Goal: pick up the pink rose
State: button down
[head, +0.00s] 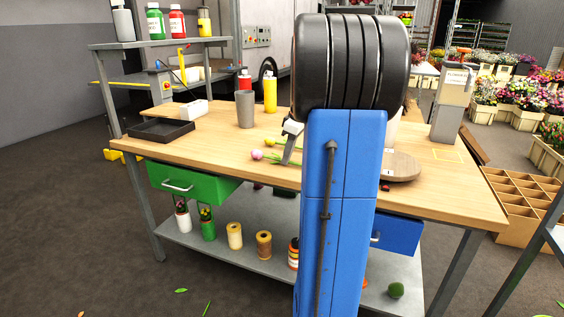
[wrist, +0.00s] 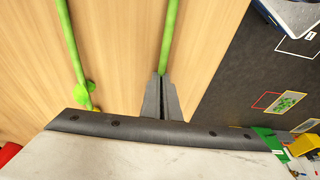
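The pink rose (head: 257,154), a small pink bloom on a green stem, lies on the wooden workbench (head: 215,148). A yellow-headed flower (head: 270,142) lies just behind it, its stem roughly parallel. My gripper (head: 287,161) points down at the stems, partly hidden by my blue arm. In the wrist view, the gripper fingers (wrist: 161,80) are close together, and the right stem (wrist: 170,35), nearer the bench's front edge, runs in between their tips. This looks like the pink rose's stem, its bloom hidden below the gripper. The other stem (wrist: 72,45) lies apart at left.
The bench top between tray and flowers is clear.

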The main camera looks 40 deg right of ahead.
jog(key=shift+r, duration=0.1)
dwell(0.6)
notch_tip(320, 180, up, 10)
dwell(0.4)
dwell(0.4)
